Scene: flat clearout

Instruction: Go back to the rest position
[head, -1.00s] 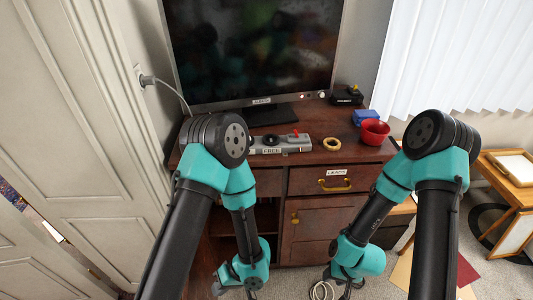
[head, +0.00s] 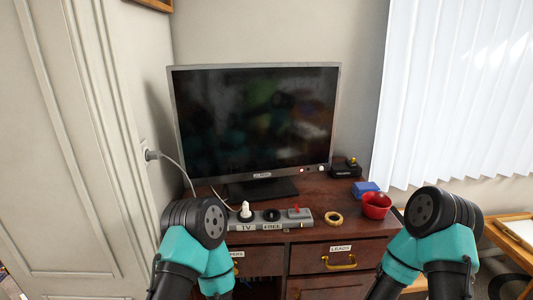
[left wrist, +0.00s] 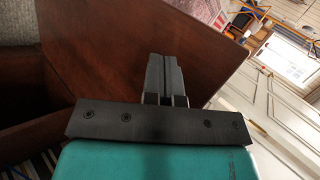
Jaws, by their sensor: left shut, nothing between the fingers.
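In the left wrist view my left gripper (left wrist: 164,62) is shut, its two dark fingers side by side with nothing between them. It is seen against the side of a brown wooden cabinet (left wrist: 110,45); I cannot tell the gap between them. In the head view only the upper parts of my two arms show, one low on each side. Both grippers are below the frame there. My right gripper is in no view.
A white plug with a cord (head: 245,210) sits on the strip.

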